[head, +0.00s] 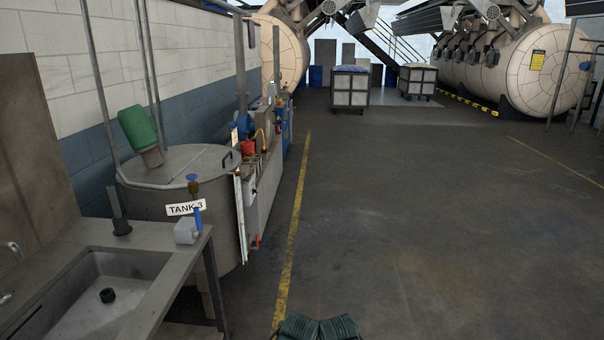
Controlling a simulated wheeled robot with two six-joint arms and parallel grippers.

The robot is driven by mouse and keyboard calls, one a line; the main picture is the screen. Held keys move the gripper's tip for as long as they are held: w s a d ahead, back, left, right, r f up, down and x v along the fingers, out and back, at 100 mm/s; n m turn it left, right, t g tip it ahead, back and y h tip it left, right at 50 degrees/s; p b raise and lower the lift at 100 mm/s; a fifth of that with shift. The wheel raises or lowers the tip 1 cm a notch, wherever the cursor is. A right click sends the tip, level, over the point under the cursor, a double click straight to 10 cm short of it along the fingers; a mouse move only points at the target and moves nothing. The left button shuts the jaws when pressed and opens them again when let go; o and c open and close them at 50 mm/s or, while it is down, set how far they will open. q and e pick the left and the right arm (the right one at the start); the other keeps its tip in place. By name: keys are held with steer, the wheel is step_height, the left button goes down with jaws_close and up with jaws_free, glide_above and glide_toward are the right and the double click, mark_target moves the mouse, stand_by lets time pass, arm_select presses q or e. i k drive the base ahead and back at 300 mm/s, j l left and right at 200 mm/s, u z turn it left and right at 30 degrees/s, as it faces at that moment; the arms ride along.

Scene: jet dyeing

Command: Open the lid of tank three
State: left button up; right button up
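Tank three (160,208) is a grey round tank at the left, against the wall, with a white "TANK 3" label (185,208) on its front. Its lid (190,162) is a flat grey disc that lies shut on top. A dark curved handle (227,160) stands at the lid's right edge. A green cylinder on a grey base (138,128) stands at the lid's left back. Neither of my grippers shows in the head view. Two dark green ridged parts at the bottom edge seem to be mine; I cannot tell which parts they are.
Machinery (262,165) lines the wall beyond the tank. Open floor lies right of the yellow line (293,228). Wheeled bins (350,88) stand far back.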

mark_target(214, 161)
steer(key=i+l, duration=0.1)
steer(key=i, duration=1.7)
steer(key=i+u, duration=0.4)
steer(key=i+l+u, duration=0.25)
steer(key=i+u, duration=0.15)
steer(key=i+l+u, duration=0.45)
steer(key=i+j, duration=0.05)
steer(key=i, duration=0.05)
